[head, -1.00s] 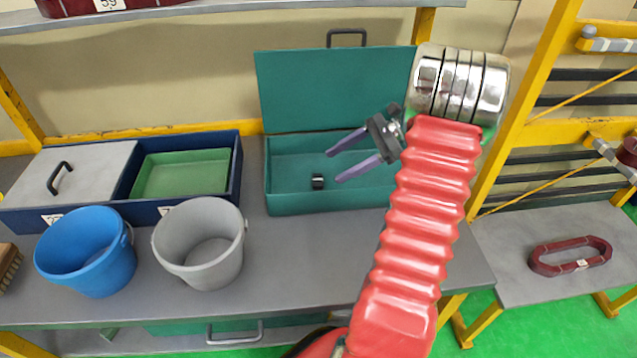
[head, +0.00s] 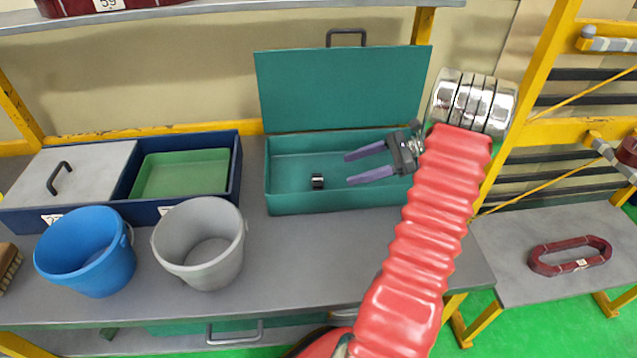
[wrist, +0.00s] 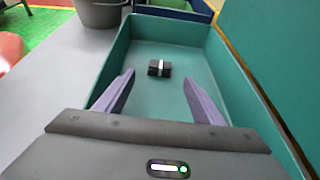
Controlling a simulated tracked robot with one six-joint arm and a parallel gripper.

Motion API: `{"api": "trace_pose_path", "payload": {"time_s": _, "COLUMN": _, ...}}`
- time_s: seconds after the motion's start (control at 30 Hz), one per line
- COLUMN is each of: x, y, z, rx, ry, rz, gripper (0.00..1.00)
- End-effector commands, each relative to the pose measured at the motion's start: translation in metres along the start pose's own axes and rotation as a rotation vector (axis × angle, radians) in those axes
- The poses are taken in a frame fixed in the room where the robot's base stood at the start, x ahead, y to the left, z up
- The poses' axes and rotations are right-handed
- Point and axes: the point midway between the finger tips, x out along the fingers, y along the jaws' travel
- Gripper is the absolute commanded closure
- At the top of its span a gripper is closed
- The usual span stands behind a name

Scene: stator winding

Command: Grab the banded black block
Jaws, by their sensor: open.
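The banded black block (head: 318,181) is small and dark with a pale band. It lies on the floor of the open teal box (head: 340,203), left of my gripper in the head view. In the wrist view the block (wrist: 160,68) lies ahead, between the lines of the two fingers and beyond their tips. My gripper (head: 348,169) is open and empty, its purple fingers pointing left toward the block. In the wrist view the fingers of my gripper (wrist: 160,82) stand wide apart. The block is apart from both fingers.
The teal box's raised lid (head: 340,90) stands behind it. A grey bucket (head: 200,265) and a blue bucket (head: 88,265) stand left on the grey bench (head: 300,270). A dark blue box with a green tray (head: 182,174) is farther left. The bench in front of the teal box is clear.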

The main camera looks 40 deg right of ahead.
Motion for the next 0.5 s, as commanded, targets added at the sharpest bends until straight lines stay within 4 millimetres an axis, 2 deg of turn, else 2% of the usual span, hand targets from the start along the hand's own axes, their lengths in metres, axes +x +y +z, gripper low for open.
{"api": "trace_pose_path", "payload": {"time_s": 0.3, "x": 0.050, "y": 0.000, "z": 0.001, "rx": 0.000, "ry": -0.001, "rz": 0.002, "gripper": 0.38}}
{"api": "trace_pose_path", "payload": {"time_s": 0.5, "x": 0.064, "y": 0.000, "z": 0.000, "rx": 0.000, "ry": 0.000, "rz": 0.001, "gripper": 0.38}}
